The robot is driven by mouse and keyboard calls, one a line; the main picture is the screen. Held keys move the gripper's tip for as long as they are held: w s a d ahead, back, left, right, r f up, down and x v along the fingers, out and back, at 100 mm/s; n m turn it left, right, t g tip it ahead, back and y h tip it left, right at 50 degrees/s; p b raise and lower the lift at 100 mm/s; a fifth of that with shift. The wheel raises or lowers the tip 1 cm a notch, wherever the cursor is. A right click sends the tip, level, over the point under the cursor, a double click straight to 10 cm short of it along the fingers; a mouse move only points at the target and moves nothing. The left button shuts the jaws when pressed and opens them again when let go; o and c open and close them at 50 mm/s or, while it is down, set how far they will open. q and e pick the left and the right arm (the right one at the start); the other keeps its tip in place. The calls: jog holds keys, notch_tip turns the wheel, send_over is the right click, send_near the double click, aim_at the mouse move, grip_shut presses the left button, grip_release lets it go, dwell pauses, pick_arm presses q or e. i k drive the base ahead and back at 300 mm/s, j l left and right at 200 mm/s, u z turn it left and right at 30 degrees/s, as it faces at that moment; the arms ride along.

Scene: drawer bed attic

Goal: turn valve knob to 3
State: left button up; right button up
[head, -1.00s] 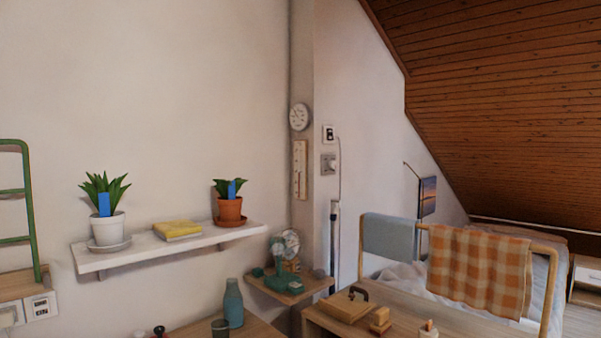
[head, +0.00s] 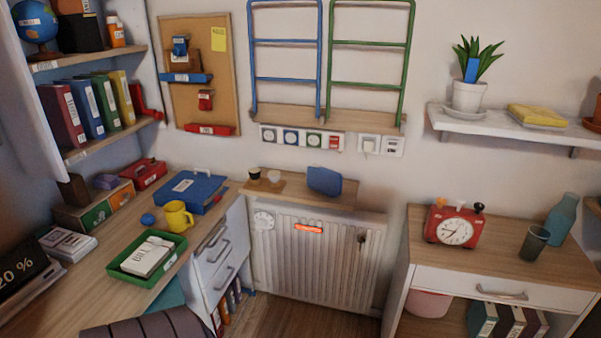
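A white radiator (head: 318,262) stands against the wall below a small wooden shelf. Neither of my grippers is in the head view.
A red-orange strip (head: 308,229) and a small dark item (head: 361,238) are on the radiator's front. A desk (head: 110,249) with a green tray (head: 147,258) stands to the left. A cabinet (head: 500,278) with a red clock (head: 454,226) stands to the right. Floor shows between them.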

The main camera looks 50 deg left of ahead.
aim_at(260, 225)
jog(key=u, duration=1.6)
